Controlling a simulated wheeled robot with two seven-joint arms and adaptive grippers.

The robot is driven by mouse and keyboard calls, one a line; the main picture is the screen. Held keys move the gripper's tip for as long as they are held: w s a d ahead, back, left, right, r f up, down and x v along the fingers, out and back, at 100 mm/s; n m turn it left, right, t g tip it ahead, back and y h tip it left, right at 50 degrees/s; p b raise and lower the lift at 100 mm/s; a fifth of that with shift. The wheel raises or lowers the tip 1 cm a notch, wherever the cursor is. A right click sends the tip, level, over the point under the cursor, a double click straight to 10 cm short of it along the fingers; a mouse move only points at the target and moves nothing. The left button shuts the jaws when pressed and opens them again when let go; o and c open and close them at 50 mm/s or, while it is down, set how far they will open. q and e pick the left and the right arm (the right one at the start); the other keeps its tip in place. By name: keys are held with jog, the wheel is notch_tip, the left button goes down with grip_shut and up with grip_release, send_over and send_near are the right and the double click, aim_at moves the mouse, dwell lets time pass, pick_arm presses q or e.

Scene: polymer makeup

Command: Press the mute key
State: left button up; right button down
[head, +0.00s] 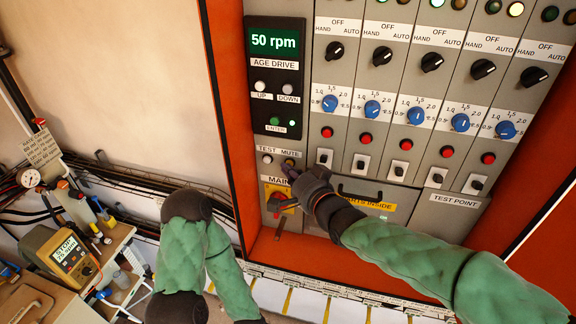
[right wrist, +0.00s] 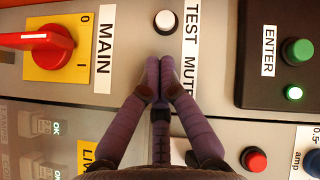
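The mute key (head: 290,162) is a small round key under the MUTE label at the lower left of the grey panel in the head view. My right gripper (head: 287,170) is at this key, its fingertips just below it in the picture. In the right wrist view the gripper (right wrist: 159,62) has its two purple fingers closed together with nothing between them. They cover the place beside the MUTE label (right wrist: 188,78), so the key is hidden there. I cannot tell whether the fingertips touch it. My left gripper is outside the view; only its arm shows.
The white test key (head: 267,159) is just left of the mute key; it also shows in the right wrist view (right wrist: 165,21). A red main switch (head: 282,203) on a yellow plate is below. The black drive panel (head: 275,85) reads 50 rpm.

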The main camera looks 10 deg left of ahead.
jog(key=shift+s+b, duration=0.2)
jog(key=shift+b, duration=0.1)
jog(key=shift+s, duration=0.1)
jog(key=s+b, duration=0.3)
jog(key=s, duration=0.3)
dwell(0.4)
jog(key=shift+a, duration=0.1)
dwell(0.4)
